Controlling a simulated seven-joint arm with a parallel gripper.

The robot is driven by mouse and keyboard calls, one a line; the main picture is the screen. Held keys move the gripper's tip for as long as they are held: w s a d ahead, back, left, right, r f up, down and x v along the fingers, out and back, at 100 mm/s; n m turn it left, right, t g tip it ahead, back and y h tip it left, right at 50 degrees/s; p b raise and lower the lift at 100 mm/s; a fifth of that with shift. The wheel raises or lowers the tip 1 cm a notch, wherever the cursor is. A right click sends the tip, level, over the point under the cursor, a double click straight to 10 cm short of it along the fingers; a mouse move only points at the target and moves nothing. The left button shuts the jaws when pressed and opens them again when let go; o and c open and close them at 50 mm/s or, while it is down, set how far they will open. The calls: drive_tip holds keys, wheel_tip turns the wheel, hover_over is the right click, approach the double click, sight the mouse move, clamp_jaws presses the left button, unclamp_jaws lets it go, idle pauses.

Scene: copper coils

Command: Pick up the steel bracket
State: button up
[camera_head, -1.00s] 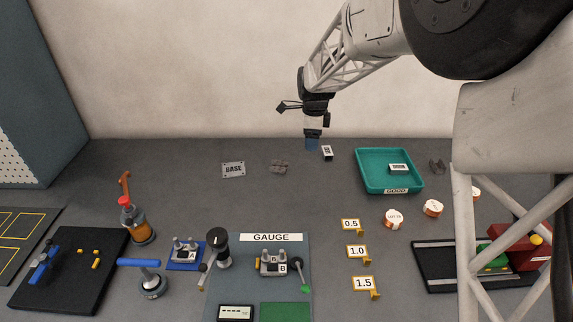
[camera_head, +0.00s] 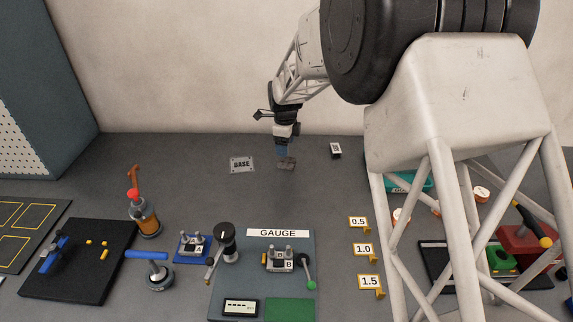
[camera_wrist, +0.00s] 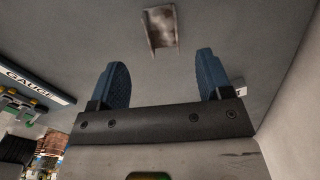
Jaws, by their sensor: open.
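The steel bracket (camera_head: 287,164) is a small grey-brown piece lying on the grey table near the back wall. In the wrist view the bracket (camera_wrist: 160,28) looks like a worn channel with raised sides, beyond my fingertips and roughly centred between them. In the wrist view my gripper (camera_wrist: 161,62) is open, with nothing between the fingers. The height of the gap to the bracket is hard to tell.
The GAUGE mat (camera_head: 230,285) is nearer the front. A teal tray (camera_head: 420,185) is partly hidden by my arm. The table around the bracket is clear.

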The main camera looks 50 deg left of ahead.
sight(285, 159)
drive_tip(key=shift+f, duration=1)
drive_tip(key=shift+w+a+f, duration=0.1)
drive_tip(key=shift+f, duration=2.5)
drive_tip(key=c, duration=1)
drive_tip(key=shift+r, duration=0.15)
